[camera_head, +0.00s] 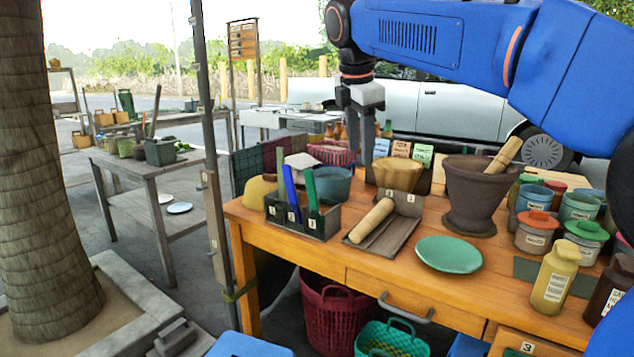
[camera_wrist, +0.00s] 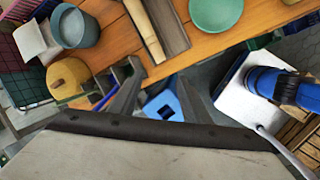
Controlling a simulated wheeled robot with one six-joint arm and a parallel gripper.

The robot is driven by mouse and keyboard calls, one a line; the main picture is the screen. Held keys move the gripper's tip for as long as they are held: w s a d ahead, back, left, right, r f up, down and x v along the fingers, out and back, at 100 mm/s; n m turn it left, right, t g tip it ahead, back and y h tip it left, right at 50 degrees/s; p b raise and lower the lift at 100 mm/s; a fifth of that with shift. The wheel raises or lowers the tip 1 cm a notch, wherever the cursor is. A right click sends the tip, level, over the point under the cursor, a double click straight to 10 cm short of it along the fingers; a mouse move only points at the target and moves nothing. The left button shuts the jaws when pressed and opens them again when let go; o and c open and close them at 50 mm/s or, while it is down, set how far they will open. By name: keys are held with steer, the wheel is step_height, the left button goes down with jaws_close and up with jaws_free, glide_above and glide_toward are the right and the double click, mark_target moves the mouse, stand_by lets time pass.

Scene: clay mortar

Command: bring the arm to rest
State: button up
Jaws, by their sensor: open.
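My blue arm (camera_head: 430,35) reaches in from the right across the top of the head view. My gripper (camera_head: 362,128) hangs from its end, pointing down above the back of the wooden table (camera_head: 310,260). It is open, with nothing between its fingers. In the wrist view the gripper (camera_wrist: 163,92) shows two dark, spread fingers, with the table's edge beyond. The dark clay mortar (camera_head: 476,200) stands upright at the table's back right, with a wooden pestle (camera_head: 504,155) leaning in it. The gripper is left of the mortar and apart from it.
A caddy with upright tools (camera_head: 305,218), a tray (camera_head: 395,232) with a wooden roller and a green plate (camera_head: 449,254) are on the table. Lidded jars (camera_head: 536,230) crowd the right end. A post (camera_head: 212,150) stands left. Baskets (camera_head: 332,310) sit below the table.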

steer(key=s+d+f+m, duration=0.6)
steer(key=s+d, duration=0.2)
steer(key=d, duration=0.1)
steer(key=s+d+f+m, duration=0.3)
steer(key=s+f+m, duration=0.2)
steer(key=s+f, duration=0.2)
steer(key=s+d+f+m+t+y, duration=0.1)
steer(key=s+d+f+m, duration=0.3)
steer(key=s+f, duration=0.4)
steer(key=s+d+f+m, duration=0.3)
steer(key=s+f+m, duration=0.4)
steer(key=f, duration=0.3)
steer(key=shift+s+d+f+t, duration=0.3)
steer(key=shift+s+f, duration=0.1)
steer(key=shift+s, duration=0.2)
